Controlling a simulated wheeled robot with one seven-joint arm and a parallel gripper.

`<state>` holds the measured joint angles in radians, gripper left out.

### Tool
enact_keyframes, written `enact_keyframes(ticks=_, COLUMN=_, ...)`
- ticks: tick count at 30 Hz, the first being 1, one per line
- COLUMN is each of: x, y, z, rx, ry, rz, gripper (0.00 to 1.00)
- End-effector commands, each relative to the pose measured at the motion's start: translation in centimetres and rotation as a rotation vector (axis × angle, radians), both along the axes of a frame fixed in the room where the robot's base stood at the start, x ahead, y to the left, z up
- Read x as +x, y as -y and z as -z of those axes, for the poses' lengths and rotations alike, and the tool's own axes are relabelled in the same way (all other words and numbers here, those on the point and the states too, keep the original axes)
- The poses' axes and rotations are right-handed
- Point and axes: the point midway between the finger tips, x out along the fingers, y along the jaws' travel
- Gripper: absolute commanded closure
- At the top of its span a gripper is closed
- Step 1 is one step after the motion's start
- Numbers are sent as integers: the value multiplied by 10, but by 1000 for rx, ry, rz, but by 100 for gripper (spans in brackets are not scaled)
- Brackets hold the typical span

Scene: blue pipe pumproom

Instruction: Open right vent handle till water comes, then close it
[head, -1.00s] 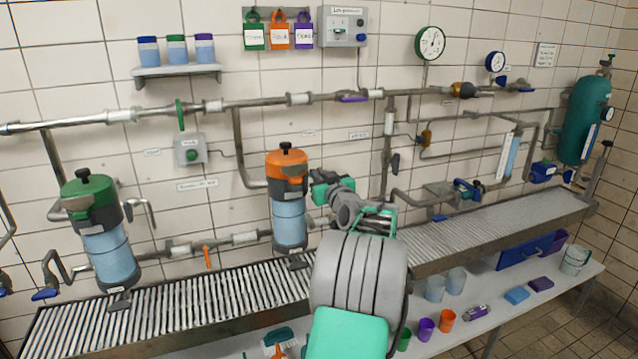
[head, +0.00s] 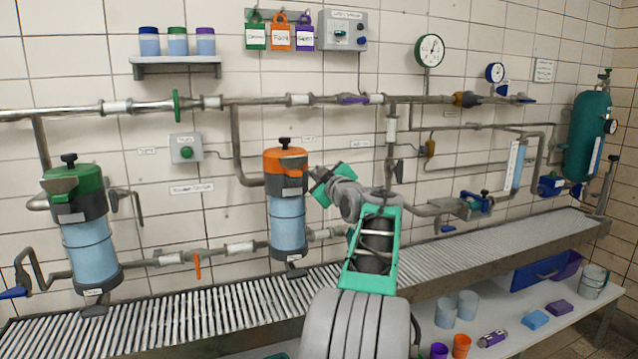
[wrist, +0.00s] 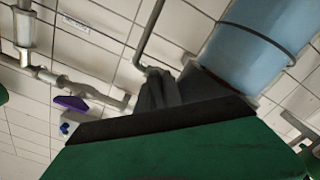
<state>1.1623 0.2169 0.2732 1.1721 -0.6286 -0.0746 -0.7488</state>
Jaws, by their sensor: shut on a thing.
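The right filter housing (head: 288,222) is a blue, clear-sided cylinder with an orange cap (head: 284,160) and a black knob on top. Its blue body also shows at the upper right of the wrist view (wrist: 262,32). My gripper (head: 322,186) is at the right side of the orange cap. In the wrist view, its green finger with a black pad fills the bottom. It is shut on a dark grey part, apparently the right vent handle (wrist: 158,92), mostly hidden by the finger. A thin grey pipe (wrist: 150,32) runs beside it. I cannot see the handle's full angle or any running water.
The green-capped left housing (head: 86,225) has its own vent pipe. A ribbed drain channel (head: 190,308) runs below both housings. Cups stand on the lower shelf (head: 510,316).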

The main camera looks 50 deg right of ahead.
Motion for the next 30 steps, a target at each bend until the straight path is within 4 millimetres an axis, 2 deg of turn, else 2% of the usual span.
enact_keyframes(ticks=13, x=0, y=1, z=0, rx=-10, ry=-7, rz=1, gripper=100)
enact_keyframes(ticks=14, x=0, y=1, z=1, rx=-10, ry=-7, rz=1, gripper=88)
enact_keyframes(ticks=21, x=0, y=0, z=0, rx=-10, ry=-7, rz=1, gripper=69)
enact_keyframes(ticks=30, x=-4, y=-2, z=0, rx=-10, ry=-6, rz=1, gripper=68)
